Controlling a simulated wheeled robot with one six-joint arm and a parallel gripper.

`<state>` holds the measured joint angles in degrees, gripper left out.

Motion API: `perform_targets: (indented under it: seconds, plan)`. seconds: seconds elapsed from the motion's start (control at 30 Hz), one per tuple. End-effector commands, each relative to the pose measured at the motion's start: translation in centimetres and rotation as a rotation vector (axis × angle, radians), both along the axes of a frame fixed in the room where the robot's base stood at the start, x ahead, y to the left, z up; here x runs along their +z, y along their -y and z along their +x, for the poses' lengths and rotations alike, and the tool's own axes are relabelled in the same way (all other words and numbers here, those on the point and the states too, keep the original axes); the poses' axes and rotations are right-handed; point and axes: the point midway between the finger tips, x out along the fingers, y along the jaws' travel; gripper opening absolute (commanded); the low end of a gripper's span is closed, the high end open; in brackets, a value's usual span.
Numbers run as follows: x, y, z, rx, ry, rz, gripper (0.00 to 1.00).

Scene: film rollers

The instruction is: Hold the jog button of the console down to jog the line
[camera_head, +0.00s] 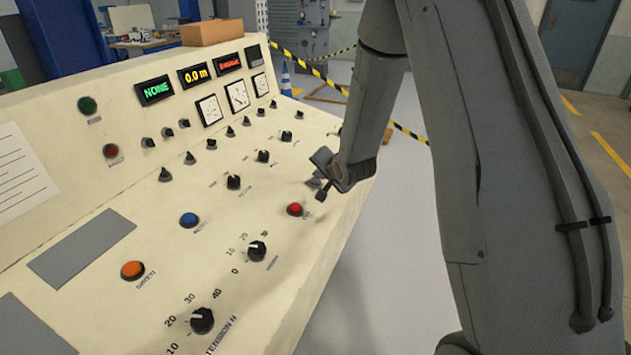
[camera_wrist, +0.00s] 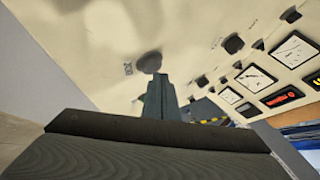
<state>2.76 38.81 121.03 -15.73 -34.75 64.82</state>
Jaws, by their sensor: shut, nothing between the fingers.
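The cream console (camera_head: 110,190) has a sloping panel of buttons and knobs. A red button (camera_head: 295,209), a blue button (camera_head: 189,220) and an orange button (camera_head: 133,270) are on the panel. My gripper (camera_head: 321,192) is shut and empty, low over the panel's right part, just up and right of the red button. In the wrist view my shut fingers (camera_wrist: 160,88) point at the panel, their tips just below a dark round control (camera_wrist: 148,62) with a small label. I cannot tell whether they touch it.
Black knobs (camera_head: 257,251) stand close by on the panel. Displays (camera_head: 154,90) reading NONE and 0.0 m and dial gauges (camera_head: 237,95) line the upright back. A brown box (camera_head: 212,32) rests on top. Striped barrier tape (camera_head: 310,72) hangs behind.

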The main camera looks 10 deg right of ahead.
Motion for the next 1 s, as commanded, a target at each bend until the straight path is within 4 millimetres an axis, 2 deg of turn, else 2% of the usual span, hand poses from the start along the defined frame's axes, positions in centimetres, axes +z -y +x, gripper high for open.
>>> perform_targets:
  seconds: [1.0]
  plan:
    - [-0.93,-0.18,0.11,0.000,-0.001,0.000,0.00]
